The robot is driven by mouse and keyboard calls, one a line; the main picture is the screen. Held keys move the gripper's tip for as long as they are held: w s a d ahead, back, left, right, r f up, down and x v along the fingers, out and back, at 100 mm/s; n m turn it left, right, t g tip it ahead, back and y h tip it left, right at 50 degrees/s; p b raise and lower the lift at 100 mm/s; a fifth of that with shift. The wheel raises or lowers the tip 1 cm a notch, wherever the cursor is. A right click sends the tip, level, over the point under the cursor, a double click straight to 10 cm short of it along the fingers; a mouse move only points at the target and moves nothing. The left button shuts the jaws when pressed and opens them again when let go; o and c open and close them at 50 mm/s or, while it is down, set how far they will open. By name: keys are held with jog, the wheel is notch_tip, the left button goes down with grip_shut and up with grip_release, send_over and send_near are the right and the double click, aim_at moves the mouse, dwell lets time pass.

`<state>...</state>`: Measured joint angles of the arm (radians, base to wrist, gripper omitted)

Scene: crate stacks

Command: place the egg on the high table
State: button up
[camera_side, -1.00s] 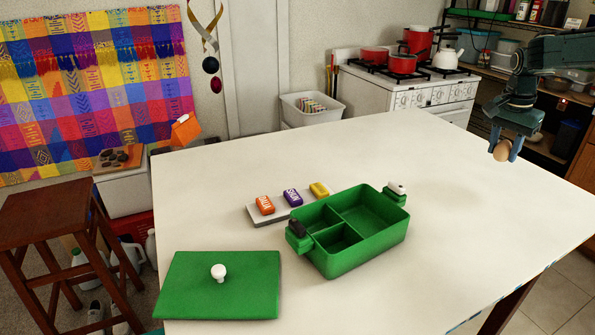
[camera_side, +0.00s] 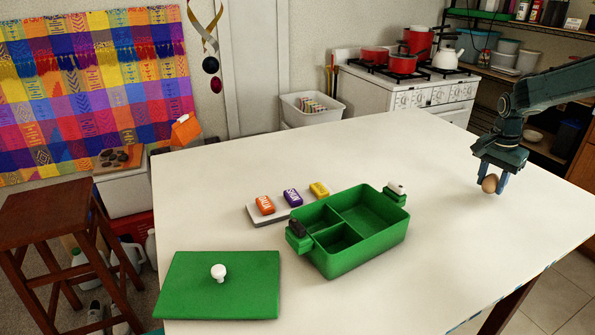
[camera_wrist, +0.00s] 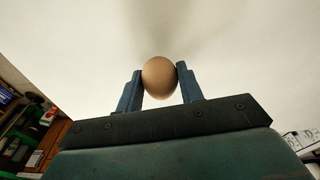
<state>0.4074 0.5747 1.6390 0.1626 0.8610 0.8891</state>
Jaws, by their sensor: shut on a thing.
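A brown egg (camera_side: 490,183) is held between the two fingers of my gripper (camera_side: 492,182) at the right side of the white table (camera_side: 440,235). In the wrist view the egg (camera_wrist: 159,78) sits between the blue fingertips of my gripper (camera_wrist: 159,82), with a finger against each side. The gripper points down, and the egg is low over the tabletop. I cannot tell whether the egg touches the table.
A green divided box (camera_side: 365,250) stands mid-table. Behind it a grey tray (camera_side: 268,217) holds orange, purple and yellow blocks. A green lid (camera_side: 190,290) with a white knob lies at front left. The table around my gripper is clear. A stove (camera_side: 405,98) stands behind.

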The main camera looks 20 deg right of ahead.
aim_at(488, 184)
jog(key=shift+f, duration=0.45)
jog(key=shift+f, duration=0.1)
jog(key=o, duration=1)
notch_tip(488, 184, up, 12)
jog(key=a, duration=0.1)
jog(key=shift+a, duration=0.25)
jog(key=shift+s, duration=0.1)
